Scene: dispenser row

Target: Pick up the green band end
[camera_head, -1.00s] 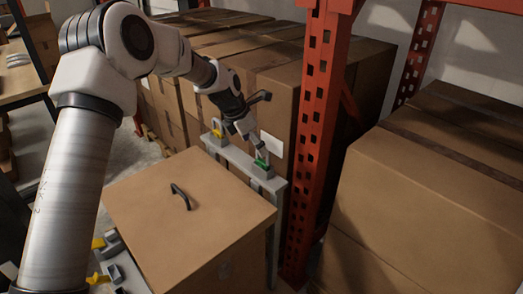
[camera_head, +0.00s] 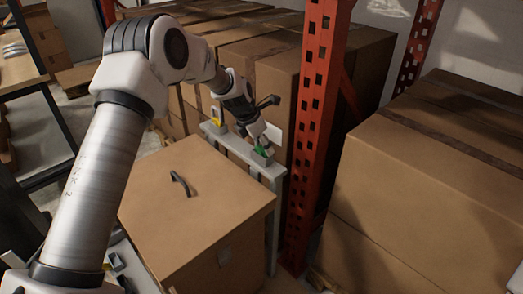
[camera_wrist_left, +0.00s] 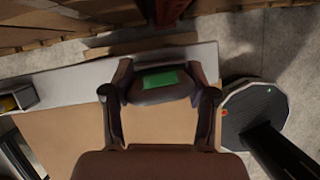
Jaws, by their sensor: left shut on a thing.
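The green band end (camera_head: 262,151) sits at a grey dispenser on the near right end of a narrow pale rail. My left gripper (camera_head: 259,145) is down at it in the head view. In the left wrist view the green band end (camera_wrist_left: 161,79) lies between the two fingers of my left gripper (camera_wrist_left: 160,90), which are shut on it. The fingers partly hide the dispenser in the head view. My right gripper is not in view.
A grey dispenser with a yellow band end (camera_head: 217,122) stands farther along the rail (camera_head: 241,150). A large carton (camera_head: 205,215) with a black handle (camera_head: 180,183) is in front. Stacked boxes (camera_head: 275,85) are behind, and a red rack post (camera_head: 316,130) is close on the right.

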